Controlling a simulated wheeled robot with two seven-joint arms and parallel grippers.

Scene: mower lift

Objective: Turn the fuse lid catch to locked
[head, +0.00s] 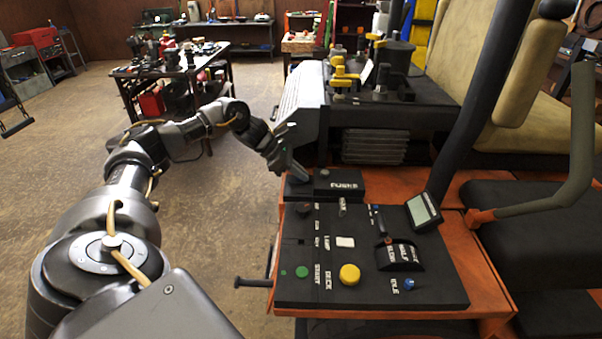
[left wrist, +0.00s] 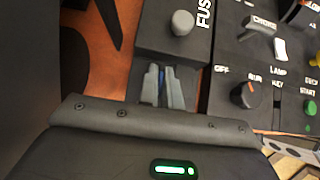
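The black fuse lid (head: 338,188) is at the back left of the control panel, lettered "FUSE". It also shows at the top of the left wrist view (left wrist: 157,30). A grey round knob (left wrist: 182,22), which looks like the catch, stands on it beside the lettering; it is small and dark in the head view (head: 323,172). Which way the catch is turned I cannot tell. My left gripper (head: 303,178) is at the lid's left side. In the left wrist view its fingers (left wrist: 161,72) are close together, short of the knob and not on it. My right gripper is not in view.
The control panel (head: 440,284) carries a yellow button (head: 349,274), a green start button (head: 302,272), switches and a lever. A small display (head: 423,209) stands at its right. The engine (head: 375,115) rises behind the lid. Open floor lies to the left.

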